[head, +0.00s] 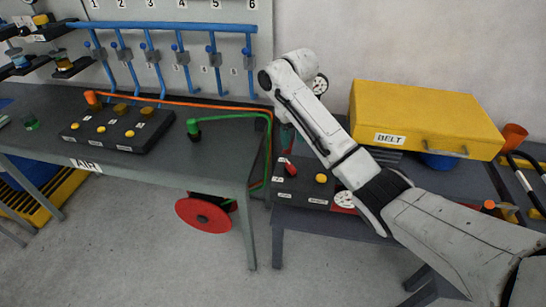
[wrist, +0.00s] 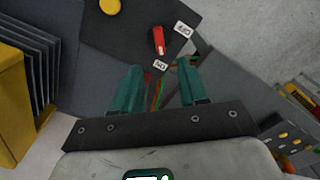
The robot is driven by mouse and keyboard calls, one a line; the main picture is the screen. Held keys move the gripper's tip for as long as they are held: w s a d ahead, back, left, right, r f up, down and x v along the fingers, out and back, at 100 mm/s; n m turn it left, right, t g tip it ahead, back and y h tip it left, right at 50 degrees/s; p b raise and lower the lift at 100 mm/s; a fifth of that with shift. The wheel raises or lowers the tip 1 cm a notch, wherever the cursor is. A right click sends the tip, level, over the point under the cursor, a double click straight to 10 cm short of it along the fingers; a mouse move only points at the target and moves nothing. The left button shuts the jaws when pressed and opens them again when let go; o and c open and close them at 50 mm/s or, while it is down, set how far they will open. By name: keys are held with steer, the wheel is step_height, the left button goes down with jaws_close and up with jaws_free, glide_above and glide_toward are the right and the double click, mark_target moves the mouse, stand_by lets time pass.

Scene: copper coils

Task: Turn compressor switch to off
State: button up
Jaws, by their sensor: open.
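The compressor switch is a red lever (wrist: 158,39) on a dark box (wrist: 122,35) in the wrist view. The lever's pale tip points at the ON label (wrist: 160,65). The OFF label (wrist: 183,29) is beside the lever, to its right. In the head view the red lever (head: 290,168) shows at the left of the dark box (head: 310,187). My gripper (wrist: 158,67) is open and empty, with its teal fingers apart and the lever ahead of the gap, not between them. In the head view my arm partly hides the gripper.
A yellow button (wrist: 110,5) is on the same box. A yellow BELT case (head: 425,115) and dark plates (wrist: 40,62) stand nearby. At left is a bench (head: 215,165) with a button panel (head: 117,130); green and orange hoses run by its right end.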

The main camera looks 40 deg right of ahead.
mark_target(291, 165)
step_height(291, 165, down, 11)
steer(key=shift+w+r+b, duration=0.1)
steer(key=shift+r+b, duration=0.1)
steer(key=shift+b, duration=0.35)
jaws_close()
stand_by(0.3)
